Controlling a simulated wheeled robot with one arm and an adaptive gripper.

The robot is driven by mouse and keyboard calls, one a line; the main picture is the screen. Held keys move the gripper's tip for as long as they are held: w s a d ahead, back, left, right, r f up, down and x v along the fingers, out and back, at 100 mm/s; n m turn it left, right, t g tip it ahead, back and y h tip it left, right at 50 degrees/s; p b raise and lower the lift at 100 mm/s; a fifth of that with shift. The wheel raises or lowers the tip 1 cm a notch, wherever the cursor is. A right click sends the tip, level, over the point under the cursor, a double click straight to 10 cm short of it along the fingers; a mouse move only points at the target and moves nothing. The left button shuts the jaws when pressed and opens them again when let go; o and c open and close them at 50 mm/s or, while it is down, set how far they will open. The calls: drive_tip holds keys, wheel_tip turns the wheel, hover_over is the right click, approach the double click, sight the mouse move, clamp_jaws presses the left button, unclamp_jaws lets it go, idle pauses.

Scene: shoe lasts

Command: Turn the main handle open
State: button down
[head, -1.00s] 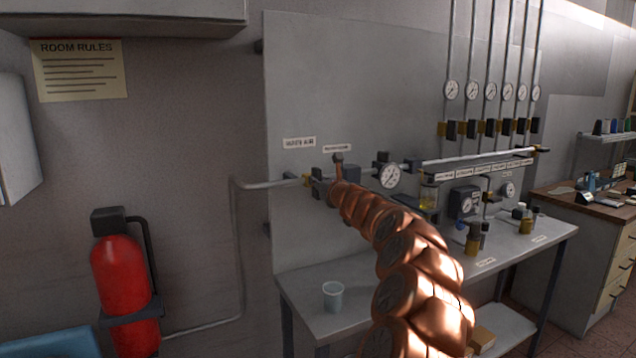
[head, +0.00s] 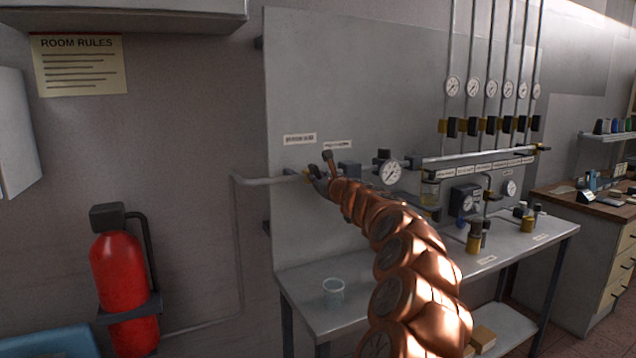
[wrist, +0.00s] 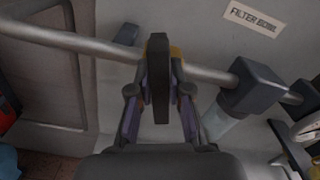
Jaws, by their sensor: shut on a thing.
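The main handle (wrist: 159,70) is a dark narrow bar in the middle of the wrist view. It stands out in front of a brass-coloured valve body on the grey pipe and appears crosswise to the pipe in that picture. My gripper (wrist: 160,95) has one finger on each side of the handle and is shut on it. In the head view my gripper (head: 318,183) is at the pipe's left end on the wall panel. There the handle is small and partly hidden by my fingers and copper arm.
The grey pipe (wrist: 80,42) runs across the wall panel. A filter bowl (wrist: 228,120) hangs right of the handle. A pressure gauge (head: 390,172) sits right of my gripper. A cup (head: 333,292) stands on the bench (head: 380,300) below. A red extinguisher (head: 122,285) is at left.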

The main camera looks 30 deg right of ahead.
drive_tip(key=n+b, duration=0.1)
drive_tip(key=n, duration=0.1)
drive_tip(key=n+b, duration=0.1)
drive_tip(key=shift+a+f+n, duration=0.15)
drive_tip(key=shift+f+n, duration=0.15)
drive_tip(key=shift+n, duration=0.1)
drive_tip(key=n+b, duration=0.3)
drive_tip(key=shift+f+n, duration=0.1)
drive_tip(key=shift+n, duration=0.2)
drive_tip(key=n+b, duration=0.4)
drive_tip(key=n, duration=0.1)
drive_tip(key=shift+a+f, duration=0.15)
drive_tip(key=shift+f, duration=0.05)
drive_tip(key=shift+n+b, duration=0.6)
drive_tip(key=shift+n, duration=0.3)
drive_tip(key=c, duration=1.1)
unclamp_jaws()
drive_tip(key=shift+r, duration=0.1)
